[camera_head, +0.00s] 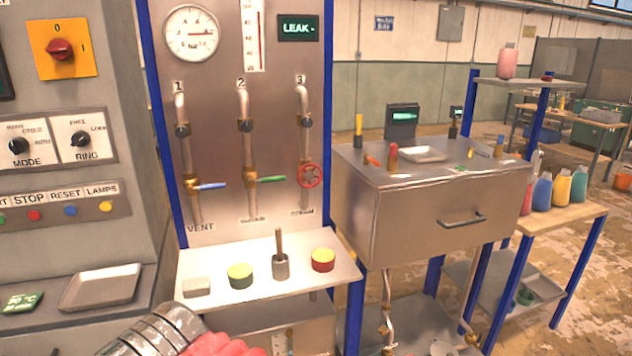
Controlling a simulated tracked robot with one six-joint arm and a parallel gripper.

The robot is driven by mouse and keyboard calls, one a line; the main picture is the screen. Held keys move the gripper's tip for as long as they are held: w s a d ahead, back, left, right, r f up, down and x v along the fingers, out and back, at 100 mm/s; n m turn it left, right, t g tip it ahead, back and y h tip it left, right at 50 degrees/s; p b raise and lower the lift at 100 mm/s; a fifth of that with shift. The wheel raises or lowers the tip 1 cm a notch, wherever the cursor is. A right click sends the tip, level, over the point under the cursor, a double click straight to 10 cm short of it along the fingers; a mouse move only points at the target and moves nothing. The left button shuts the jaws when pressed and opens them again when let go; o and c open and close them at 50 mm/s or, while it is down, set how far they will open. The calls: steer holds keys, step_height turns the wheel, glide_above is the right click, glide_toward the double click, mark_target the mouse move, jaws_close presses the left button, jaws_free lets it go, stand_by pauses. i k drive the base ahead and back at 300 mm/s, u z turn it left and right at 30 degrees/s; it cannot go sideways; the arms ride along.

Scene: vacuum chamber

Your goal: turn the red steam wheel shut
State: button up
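The red steam wheel (310,175) is a small spoked handwheel on the third, rightmost pipe (303,130) of the upright steel panel (222,60). Nothing touches the wheel. A ribbed grey and red part shows at the bottom edge, left of centre, well below the wheel; I cannot tell what it is. No gripper fingertips show.
Beside the wheel are a green lever (271,180) and a blue lever (211,186). A shelf (215,265) below holds a grey block, green and red-topped round pieces and a handled cylinder (280,262). A steel drawer cabinet (430,215) stands right. The wheel's front is clear.

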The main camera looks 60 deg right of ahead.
mark_target(308, 174)
steer(key=z, duration=0.05)
steer(key=k, duration=1.05)
steer(key=z, duration=0.35)
steer(key=i, duration=1.5)
steer(key=z, duration=0.05)
